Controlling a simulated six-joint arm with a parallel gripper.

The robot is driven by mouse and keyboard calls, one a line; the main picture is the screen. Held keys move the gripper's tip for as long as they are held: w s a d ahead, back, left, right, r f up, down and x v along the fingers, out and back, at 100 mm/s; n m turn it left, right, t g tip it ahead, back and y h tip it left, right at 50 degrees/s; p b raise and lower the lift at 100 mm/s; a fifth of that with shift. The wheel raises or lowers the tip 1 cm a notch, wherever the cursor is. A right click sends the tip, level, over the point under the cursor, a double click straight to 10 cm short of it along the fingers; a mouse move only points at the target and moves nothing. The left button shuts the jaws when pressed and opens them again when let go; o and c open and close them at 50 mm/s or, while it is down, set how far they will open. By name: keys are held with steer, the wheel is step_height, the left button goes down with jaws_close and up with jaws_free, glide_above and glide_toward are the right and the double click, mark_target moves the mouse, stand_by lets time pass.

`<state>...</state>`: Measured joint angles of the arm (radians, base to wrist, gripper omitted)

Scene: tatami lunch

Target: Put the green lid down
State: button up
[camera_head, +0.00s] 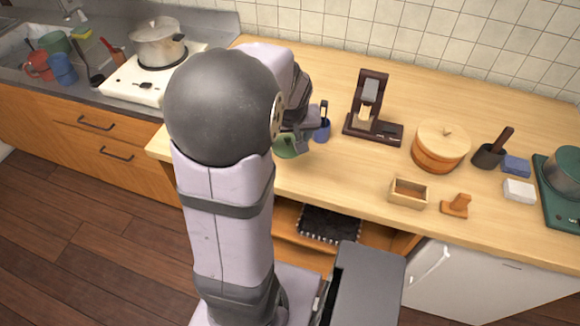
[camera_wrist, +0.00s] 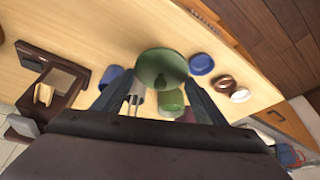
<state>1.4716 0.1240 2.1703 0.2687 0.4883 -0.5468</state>
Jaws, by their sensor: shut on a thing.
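The green lid (camera_wrist: 162,63) is a round, shallow disc with a darker knob near its lower middle in the wrist view. My gripper (camera_wrist: 160,85) is shut on the lid, with a finger on either side below it. In the head view the lid (camera_head: 286,147) shows as a small green patch under my gripper (camera_head: 298,141), left of the blue cup, and my arm hides much of it. I cannot tell how high the lid is above the counter.
A green cup (camera_wrist: 171,101), a blue disc (camera_wrist: 202,64) and a brown ring (camera_wrist: 224,83) lie near the lid. A blue cup (camera_head: 322,131) and a dark wooden stand (camera_head: 372,127) are to the right. The counter (camera_head: 340,170) is bare in front of the stand.

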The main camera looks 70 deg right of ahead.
mark_target(291, 150)
steer(key=shift+s+d+m, duration=0.1)
steer(key=shift+d+m, duration=0.2)
steer(key=shift+d, duration=0.4)
step_height(291, 150, down, 5)
steer(key=shift+f, duration=0.2)
steer(key=shift+f+b, duration=0.6)
steer(key=shift+f, duration=1.65)
steer(key=shift+f, duration=0.2)
steer(key=o, duration=1.1)
steer(key=shift+c, duration=0.2)
steer(key=shift+r, duration=0.15)
steer(key=shift+a+r, duration=0.15)
steer(key=shift+r, duration=0.35)
steer(key=v, duration=1.1)
steer(key=shift+a+r, duration=0.1)
